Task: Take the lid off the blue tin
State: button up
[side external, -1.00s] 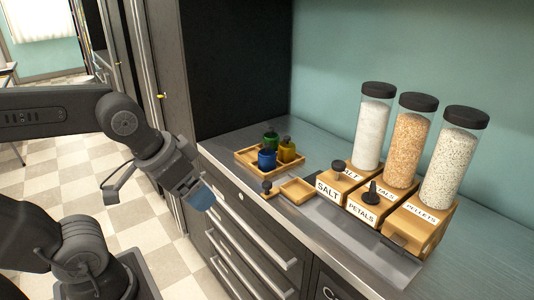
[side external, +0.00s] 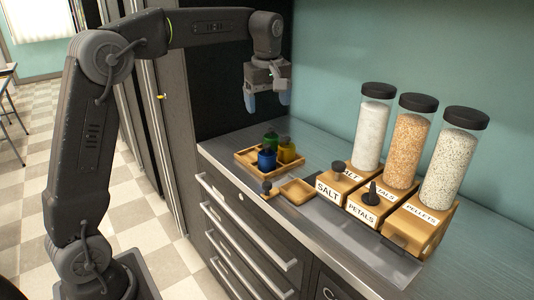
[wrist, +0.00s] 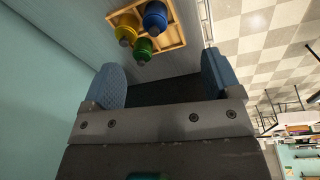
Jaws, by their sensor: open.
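The blue tin (side external: 266,161) stands at the front of a wooden tray (side external: 243,161) on the counter, beside a green tin (side external: 270,140) and a yellow tin (side external: 287,151). In the wrist view the blue tin (wrist: 155,16) is at the top, with a dark knobbed top that looks to be its lid. My gripper (side external: 268,101) is open and empty, pointing down, well above the tins and apart from them. Its two blue fingers also show spread apart in the wrist view (wrist: 164,80).
A small empty wooden tray (side external: 298,191) and a small wooden piece with a dark knob (side external: 267,190) lie near the counter's front edge. Labelled wooden dispensers (side external: 372,199) with tall filled jars (side external: 409,140) stand to the right. A dark cabinet wall rises behind the tins.

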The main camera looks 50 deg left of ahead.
aim_at(268, 145)
jog(key=w+a+f+n+g, duration=0.1)
jog(key=w+a+f+n, duration=0.4)
jog(key=w, duration=0.1)
jog(key=f, duration=0.4)
jog(key=a+f, duration=0.1)
jog(key=f, duration=0.3)
jog(key=a+f, duration=0.1)
jog(key=f, duration=0.4)
jog(key=shift+s, duration=0.3)
jog(key=shift+c, duration=0.5)
jog(key=c, duration=0.9)
